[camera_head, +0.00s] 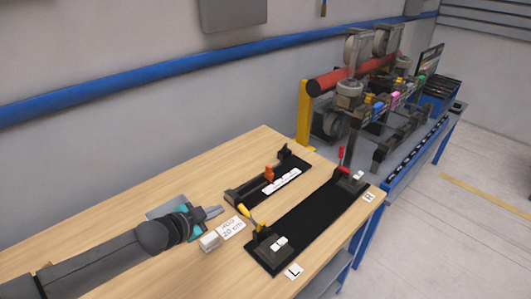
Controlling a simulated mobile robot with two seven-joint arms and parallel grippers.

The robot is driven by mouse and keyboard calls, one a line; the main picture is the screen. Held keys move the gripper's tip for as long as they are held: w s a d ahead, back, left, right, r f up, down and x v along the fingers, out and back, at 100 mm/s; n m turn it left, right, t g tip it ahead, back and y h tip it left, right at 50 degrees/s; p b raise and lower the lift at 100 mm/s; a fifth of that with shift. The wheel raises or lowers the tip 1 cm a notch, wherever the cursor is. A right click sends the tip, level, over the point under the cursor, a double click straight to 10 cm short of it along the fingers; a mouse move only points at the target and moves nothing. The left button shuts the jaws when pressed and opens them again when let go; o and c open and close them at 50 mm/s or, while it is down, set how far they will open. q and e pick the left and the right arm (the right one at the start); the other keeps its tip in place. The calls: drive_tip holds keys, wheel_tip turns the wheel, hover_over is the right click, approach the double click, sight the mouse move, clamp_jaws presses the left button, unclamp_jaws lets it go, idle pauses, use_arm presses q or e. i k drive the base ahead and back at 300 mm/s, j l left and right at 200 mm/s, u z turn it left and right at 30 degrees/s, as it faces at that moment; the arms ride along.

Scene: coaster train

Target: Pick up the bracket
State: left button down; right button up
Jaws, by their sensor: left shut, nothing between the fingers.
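My left gripper (215,212) reaches in from the left, low over the wooden table (130,195). Its fingers are shut and empty, pointing right. A flat grey-blue plate (163,210) shows partly behind and under the gripper; the arm hides some of it. A small light grey block (209,241) lies just in front of the fingers, beside a printed white card (231,228). No part is clearly recognisable as the bracket. My right gripper is not in view.
A black fixture (308,215) has a yellow-handled clamp near the L label (293,271) and a red-handled clamp near the R label (368,196). A black holder (240,194) with an orange part (269,173) stands behind. The coaster train assembly (350,88) stands back right. The table's back left is clear.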

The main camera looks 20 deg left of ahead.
sight(274, 247)
drive_tip(key=k+l, duration=0.8)
drive_tip(key=l, duration=0.15)
